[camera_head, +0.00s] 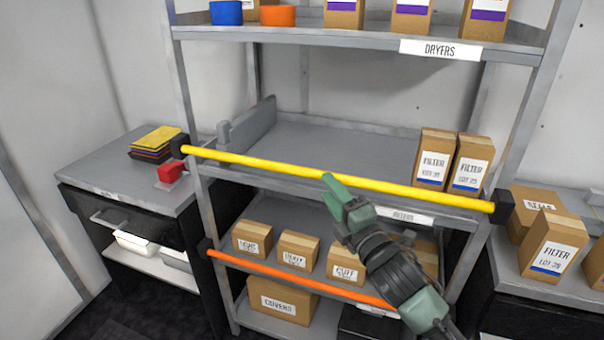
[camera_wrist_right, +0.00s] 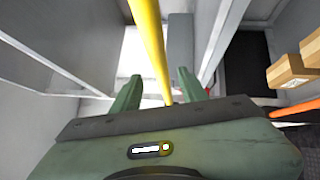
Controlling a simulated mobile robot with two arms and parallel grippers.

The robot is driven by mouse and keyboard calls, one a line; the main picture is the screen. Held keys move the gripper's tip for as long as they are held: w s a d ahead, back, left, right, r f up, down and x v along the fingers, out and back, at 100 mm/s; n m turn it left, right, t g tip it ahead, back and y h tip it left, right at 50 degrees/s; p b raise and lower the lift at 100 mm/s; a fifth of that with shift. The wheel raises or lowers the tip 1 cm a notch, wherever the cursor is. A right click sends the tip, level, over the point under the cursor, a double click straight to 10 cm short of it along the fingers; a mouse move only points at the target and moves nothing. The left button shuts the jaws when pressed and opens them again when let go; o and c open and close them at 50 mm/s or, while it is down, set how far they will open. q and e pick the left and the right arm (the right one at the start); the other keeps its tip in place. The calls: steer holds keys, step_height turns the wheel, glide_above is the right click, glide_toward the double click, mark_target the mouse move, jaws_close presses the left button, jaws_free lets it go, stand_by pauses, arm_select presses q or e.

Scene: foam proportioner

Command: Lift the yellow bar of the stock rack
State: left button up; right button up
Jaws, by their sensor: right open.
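The yellow bar (camera_head: 265,163) runs across the front of the stock rack's middle shelf, sloping down to the right. It ends in black brackets at both posts. My right gripper (camera_head: 335,190) is open and empty at the bar's middle, with a fingertip overlapping the bar. In the right wrist view the yellow bar (camera_wrist_right: 150,45) passes between the two green fingers of my gripper (camera_wrist_right: 158,88); I cannot tell how deep it sits between them. My left gripper is not in view.
An orange bar (camera_head: 290,277) crosses the rack below. Filter boxes (camera_head: 434,160) stand at the middle shelf's right; a grey divider (camera_head: 247,125) is at its left. A red handle-like part (camera_head: 170,171) lies near the left bracket. A cabinet (camera_head: 100,180) stands left.

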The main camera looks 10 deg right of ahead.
mark_target(318, 176)
steer(key=x, duration=0.6)
steer(key=shift+w+p, duration=0.2)
steer(key=shift+p, duration=0.2)
steer(key=shift+c, duration=0.3)
jaws_close()
steer(key=shift+f, duration=0.1)
stand_by(0.6)
